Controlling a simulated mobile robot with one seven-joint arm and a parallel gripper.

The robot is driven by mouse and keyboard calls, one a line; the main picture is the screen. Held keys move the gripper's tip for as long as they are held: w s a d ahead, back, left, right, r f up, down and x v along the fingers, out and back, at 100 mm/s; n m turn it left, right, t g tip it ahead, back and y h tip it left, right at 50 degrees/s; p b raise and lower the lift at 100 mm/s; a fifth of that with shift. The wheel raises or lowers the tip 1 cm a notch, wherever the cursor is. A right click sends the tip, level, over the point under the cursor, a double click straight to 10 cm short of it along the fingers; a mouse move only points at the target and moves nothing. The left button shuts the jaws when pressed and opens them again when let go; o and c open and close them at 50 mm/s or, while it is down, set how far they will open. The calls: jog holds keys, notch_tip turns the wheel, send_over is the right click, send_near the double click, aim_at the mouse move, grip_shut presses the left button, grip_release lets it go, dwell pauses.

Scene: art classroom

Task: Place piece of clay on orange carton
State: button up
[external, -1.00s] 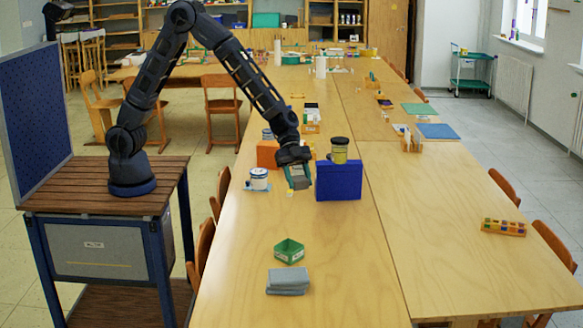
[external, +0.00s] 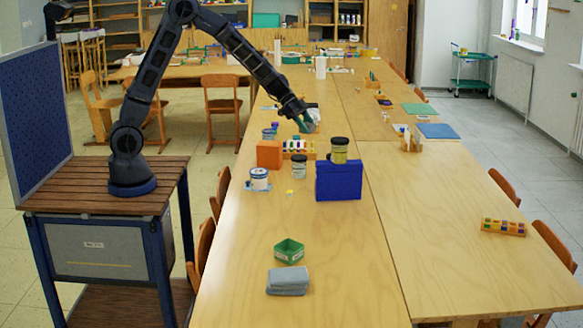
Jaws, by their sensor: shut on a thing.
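The orange carton (external: 268,154) stands on the long table, left of a tray of coloured bottles. Its top looks bare. My gripper (external: 304,126) is farther back on the table, beyond the carton and to its right, pointing down. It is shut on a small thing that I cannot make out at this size. A small yellow piece (external: 290,191) lies on the table in front of a dark-lidded jar; I cannot tell whether it is clay. I do not clearly see any other piece of clay.
A blue box (external: 339,183) with a jar (external: 340,148) on top stands right of the carton. A paint tin (external: 259,178) and a lidded jar (external: 299,168) stand in front. The bottle tray (external: 298,149) is beside the carton. A green box (external: 289,251) and grey stack (external: 287,282) lie nearer.

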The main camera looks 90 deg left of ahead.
jog(key=s+a+r+n+t+y, duration=0.1)
jog(key=s+a+n, duration=0.15)
jog(key=a, duration=0.65)
jog(key=s+a+r+n+y, duration=0.1)
jog(key=s+a, duration=0.3)
jog(key=a, duration=0.5)
jog(key=r+n+y, duration=0.1)
jog(key=n+y, duration=0.2)
send_over(276, 143)
jog(key=s, duration=0.3)
jog(key=shift+t, duration=0.3)
jog(key=f, duration=1.8)
jog(key=shift+d+f, duration=0.2)
jog(key=shift+f, duration=0.2)
jog(key=shift+f, duration=0.2)
jog(key=o, duration=1.1)
